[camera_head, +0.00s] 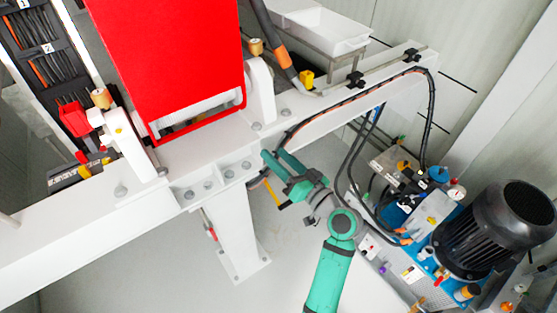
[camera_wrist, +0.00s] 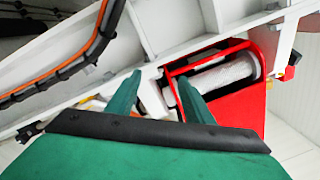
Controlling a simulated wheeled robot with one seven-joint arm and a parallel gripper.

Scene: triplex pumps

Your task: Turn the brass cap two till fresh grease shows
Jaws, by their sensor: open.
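Two brass caps show in the head view. One brass cap (camera_head: 256,47) sits on a white bearing block to the right of the red guard (camera_head: 180,60). Another brass cap (camera_head: 101,97) sits on a white block to the left of the guard. I cannot read a number on either, so I cannot tell which is cap two. My gripper (camera_head: 274,157) is open and empty, below the white beam and well apart from both caps.
The white beam (camera_head: 60,235) crosses the head view above my arm. A black hose (camera_head: 432,105) loops near the beam's right end. A black motor (camera_head: 500,230) and hydraulic block (camera_head: 400,175) stand at right. Bare floor (camera_head: 150,280) lies lower left.

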